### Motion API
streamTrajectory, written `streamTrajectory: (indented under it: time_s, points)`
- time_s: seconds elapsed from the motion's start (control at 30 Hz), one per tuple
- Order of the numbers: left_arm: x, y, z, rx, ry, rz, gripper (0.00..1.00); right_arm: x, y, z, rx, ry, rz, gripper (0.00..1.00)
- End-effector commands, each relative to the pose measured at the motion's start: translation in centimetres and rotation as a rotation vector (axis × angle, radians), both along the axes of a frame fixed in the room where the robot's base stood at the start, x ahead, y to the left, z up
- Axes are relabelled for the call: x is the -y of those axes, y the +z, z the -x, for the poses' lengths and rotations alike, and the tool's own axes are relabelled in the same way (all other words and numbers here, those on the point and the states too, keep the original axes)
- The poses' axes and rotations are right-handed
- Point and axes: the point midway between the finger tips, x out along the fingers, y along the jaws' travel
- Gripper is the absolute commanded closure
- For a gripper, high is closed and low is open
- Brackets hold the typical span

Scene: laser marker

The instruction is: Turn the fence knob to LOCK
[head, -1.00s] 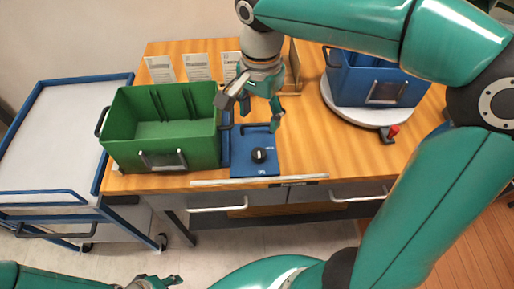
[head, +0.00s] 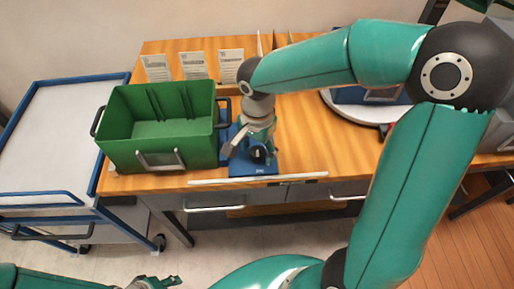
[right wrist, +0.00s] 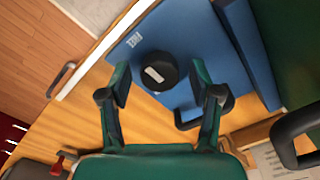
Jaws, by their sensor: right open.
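The fence knob (right wrist: 168,66) is a round black knob with a white mark, on a blue plate (right wrist: 190,30) lettered in white. The lettering near the plate's edge looks like FREE; no LOCK label is legible. My right gripper (right wrist: 160,78) is open, its fingers on either side of the knob in the right wrist view, apart from it. In the head view, my right gripper (head: 252,152) is over the blue plate (head: 246,170) and hides much of it. My left gripper (head: 160,282) is at the bottom edge, far from the knob; its jaws are unclear.
A green bin (head: 160,150) stands close left of the plate on the wooden table (head: 310,150). A black handle (right wrist: 292,140) shows in the right wrist view. A blue bin (head: 352,96) on a round white base is partly hidden by my arm. A cart (head: 60,140) stands left.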

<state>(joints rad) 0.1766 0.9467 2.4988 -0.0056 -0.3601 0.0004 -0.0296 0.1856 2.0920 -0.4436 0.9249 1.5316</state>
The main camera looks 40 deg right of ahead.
Motion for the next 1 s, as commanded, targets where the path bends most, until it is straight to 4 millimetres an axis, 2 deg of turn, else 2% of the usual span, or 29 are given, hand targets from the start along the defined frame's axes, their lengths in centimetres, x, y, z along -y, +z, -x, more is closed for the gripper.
streamTrajectory:
  time_s: [0.1, 0.47, 0.77, 1.0]
  points:
    - [0.0, 0.0, 0.0, 0.0, 0.0, 0.0, 0.6, 0.0, 0.02, -0.01, 0.0, 0.0, 0.0, 0.36]
    - [0.0, 0.0, 0.0, 0.0, 0.0, 0.0, 0.6, -0.01, 0.06, -0.04, 0.001, 0.0, 0.0, 0.96]
    - [0.0, -0.09, 0.0, 0.0, 0.0, 0.0, 0.6, -0.01, 0.06, -0.07, 0.003, 0.026, -0.001, 0.96]
    - [0.0, -0.41, 0.0, 0.0, 0.0, 0.0, 0.6, -0.02, 0.05, -0.11, 0.004, 0.135, -0.001, 0.96]
